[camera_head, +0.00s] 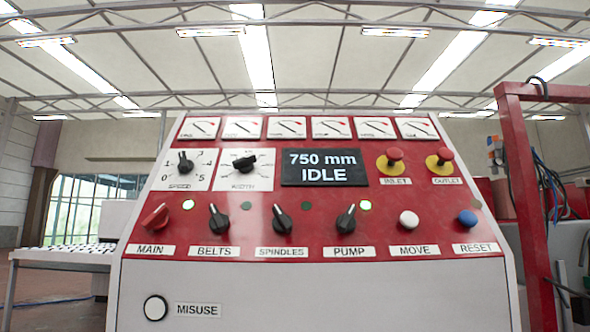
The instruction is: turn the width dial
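The width dial (244,163) is a black knob on a white square plate marked WIDTH, in the upper left part of the red control panel (390,235). Its pointer appears turned toward the right. To its right the display (324,167) reads "750 mm" and "IDLE". My gripper does not show in this view, so nothing is seen touching the dial.
The speed dial (185,163) is close on the left. Below are black switches, such as the belts switch (218,218), and a red main switch (154,216). Red stop buttons (395,156) stick out at right. A red frame post (527,200) stands at far right.

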